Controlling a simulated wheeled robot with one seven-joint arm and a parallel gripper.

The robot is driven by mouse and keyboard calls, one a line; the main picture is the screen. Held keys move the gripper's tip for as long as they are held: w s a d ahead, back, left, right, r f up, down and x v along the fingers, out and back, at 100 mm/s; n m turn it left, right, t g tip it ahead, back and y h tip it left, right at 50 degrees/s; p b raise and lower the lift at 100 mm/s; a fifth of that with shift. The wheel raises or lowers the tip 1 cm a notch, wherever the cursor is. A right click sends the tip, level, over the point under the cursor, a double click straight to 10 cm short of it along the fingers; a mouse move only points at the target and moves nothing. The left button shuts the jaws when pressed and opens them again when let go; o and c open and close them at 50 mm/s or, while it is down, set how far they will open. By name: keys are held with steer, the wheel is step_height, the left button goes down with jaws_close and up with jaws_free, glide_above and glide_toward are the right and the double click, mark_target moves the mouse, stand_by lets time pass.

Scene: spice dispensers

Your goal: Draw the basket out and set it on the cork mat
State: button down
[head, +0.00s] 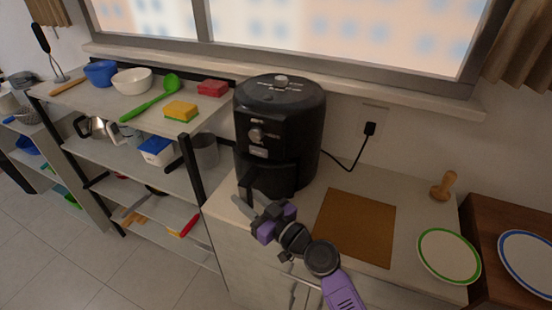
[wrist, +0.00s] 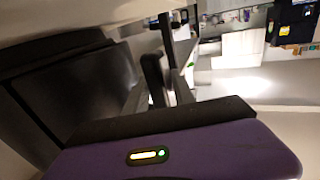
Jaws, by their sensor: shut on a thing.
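The black air fryer (head: 282,110) stands upright on the counter against the wall. Its basket (head: 283,178) is in the lower front of the body, with a dark handle (head: 247,182) sticking out toward me. My gripper (head: 256,204) is at the handle, shut on it; the fingers partly cover the grip. In the wrist view a purple gripper part and dark shapes fill the near field, and the exact contact is hard to make out. The brown cork mat (head: 355,226) lies flat and bare on the counter, right of the fryer and my gripper.
A green-rimmed plate (head: 448,256) and a wooden stamp-like tool (head: 443,187) lie right of the mat. A black cord (head: 350,160) runs from the fryer to a wall socket. A shelf (head: 100,102) with bowls and sponges stands at left.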

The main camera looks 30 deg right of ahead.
steer(key=s+a+p, duration=0.1)
steer(key=s+a, duration=0.5)
steer(key=a, duration=0.2)
steer(key=shift+a+p, duration=0.2)
steer(key=shift+p, duration=0.1)
stand_by(3.7)
steer(key=shift+s+a+p, duration=0.35)
steer(key=shift+s+a, duration=0.3)
steer(key=shift+a, duration=0.2)
steer(key=shift+s+a+p, duration=0.35)
steer(key=shift+s+a, duration=0.3)
steer(key=shift+a, duration=0.2)
stand_by(0.7)
